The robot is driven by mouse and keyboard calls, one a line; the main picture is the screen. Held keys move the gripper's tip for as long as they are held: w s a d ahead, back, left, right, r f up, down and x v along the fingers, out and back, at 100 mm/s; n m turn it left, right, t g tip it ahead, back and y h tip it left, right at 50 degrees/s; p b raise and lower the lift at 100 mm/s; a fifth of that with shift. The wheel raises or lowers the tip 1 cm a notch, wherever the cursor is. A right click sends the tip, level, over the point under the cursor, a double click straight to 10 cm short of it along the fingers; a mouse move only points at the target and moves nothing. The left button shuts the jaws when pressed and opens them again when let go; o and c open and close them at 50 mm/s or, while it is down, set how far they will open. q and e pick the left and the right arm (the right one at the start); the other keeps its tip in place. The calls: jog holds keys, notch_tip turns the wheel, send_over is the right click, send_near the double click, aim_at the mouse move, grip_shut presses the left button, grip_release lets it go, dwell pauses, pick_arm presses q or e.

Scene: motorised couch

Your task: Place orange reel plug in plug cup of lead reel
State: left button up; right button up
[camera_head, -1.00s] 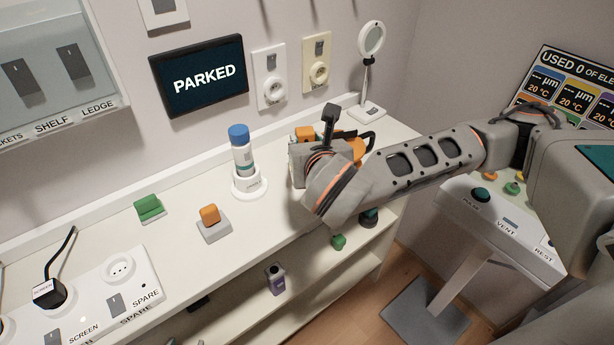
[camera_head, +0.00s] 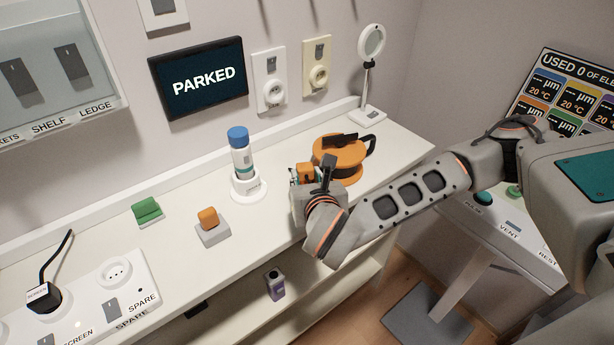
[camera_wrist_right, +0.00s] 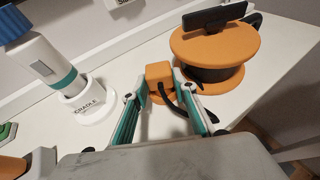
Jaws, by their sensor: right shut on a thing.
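The lead reel (camera_head: 343,158) is orange with a dark drum and a black bar on top. It stands at the right end of the counter and also shows in the right wrist view (camera_wrist_right: 212,44). My right gripper (camera_wrist_right: 159,80) is shut on the orange reel plug (camera_wrist_right: 158,72), a small block beside the reel; the plug also shows in the head view (camera_head: 305,170). A black lead (camera_wrist_right: 175,102) hangs by the plug. An orange piece, perhaps the plug cup (camera_wrist_right: 172,98), shows low between the fingers; I cannot tell whether the plug touches it. My left gripper is out of view.
A magnifier lamp (camera_head: 371,60) is behind the reel. An orange block on a grey base (camera_head: 212,232) and a green block (camera_head: 147,210) sit farther left.

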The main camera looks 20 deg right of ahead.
jog(key=shift+f, duration=0.15)
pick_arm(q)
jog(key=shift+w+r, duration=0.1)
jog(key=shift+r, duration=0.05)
pick_arm(e)
jog(key=o, duration=1.1)
jog(key=shift+c, duration=0.2)
jog(key=p+v, duration=0.2)
jog(key=v, duration=0.8)
jog(key=shift+a, duration=0.1)
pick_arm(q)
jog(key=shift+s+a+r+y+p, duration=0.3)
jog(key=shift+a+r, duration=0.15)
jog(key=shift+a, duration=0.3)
pick_arm(e)
jog(key=shift+v, duration=1.05)
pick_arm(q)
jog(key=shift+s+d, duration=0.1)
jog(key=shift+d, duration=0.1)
